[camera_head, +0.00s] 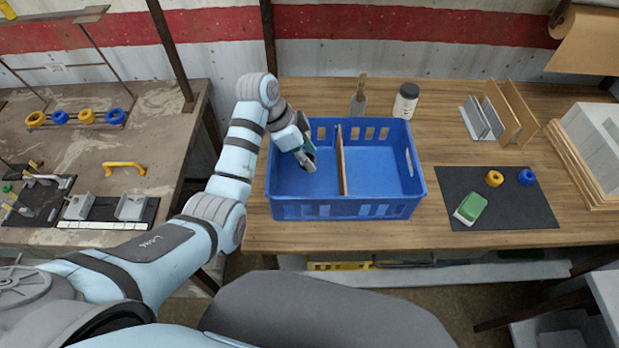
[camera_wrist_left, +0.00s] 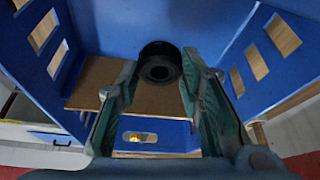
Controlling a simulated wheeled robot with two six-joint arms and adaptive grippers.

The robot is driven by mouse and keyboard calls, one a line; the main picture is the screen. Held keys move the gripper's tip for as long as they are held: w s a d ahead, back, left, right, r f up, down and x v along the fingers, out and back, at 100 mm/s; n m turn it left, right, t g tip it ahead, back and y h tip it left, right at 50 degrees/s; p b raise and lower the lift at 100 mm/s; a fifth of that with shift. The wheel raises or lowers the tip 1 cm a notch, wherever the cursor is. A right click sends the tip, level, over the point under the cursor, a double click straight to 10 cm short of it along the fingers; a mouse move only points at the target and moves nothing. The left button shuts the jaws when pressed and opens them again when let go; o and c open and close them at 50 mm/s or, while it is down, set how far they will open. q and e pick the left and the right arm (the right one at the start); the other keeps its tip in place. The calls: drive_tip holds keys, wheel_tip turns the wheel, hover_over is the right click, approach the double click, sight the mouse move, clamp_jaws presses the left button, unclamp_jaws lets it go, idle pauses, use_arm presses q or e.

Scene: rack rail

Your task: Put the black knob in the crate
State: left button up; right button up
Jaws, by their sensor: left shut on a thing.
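The blue crate (camera_head: 345,210) stands on the wooden workbench, with a brown divider (camera_head: 341,160) splitting it into a left and a right compartment. My left gripper (camera_head: 308,164) reaches over the crate's left compartment, fingers tilted down. In the left wrist view its fingers are shut on the black knob (camera_wrist_left: 160,63), a short round piece with a hole in its end, held at the fingertips. The crate's blue walls (camera_wrist_left: 225,30) surround it there. In the head view the knob is hard to make out against the dark fingertips. My right gripper is out of view.
A dark mat (camera_head: 500,215) to the right carries a yellow knob (camera_head: 494,178), a blue knob (camera_head: 526,177) and a green-and-white block (camera_head: 470,208). A jar (camera_head: 405,101) stands behind the crate. Yellow and blue rings (camera_head: 87,117) sit on a rail on the left bench.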

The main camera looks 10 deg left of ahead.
sight(312, 180)
use_arm(q)
wheel_tip(312, 180, down, 7)
drive_tip(key=shift+r+b, duration=0.1)
drive_tip(key=shift+b, duration=0.25)
drive_tip(key=o, duration=1.2)
drive_tip(key=shift+c, duration=0.2)
drive_tip(key=p+v, duration=0.2)
drive_tip(key=v, duration=1)
drive_tip(key=shift+r, duration=0.1)
drive_tip(key=shift+w, duration=0.15)
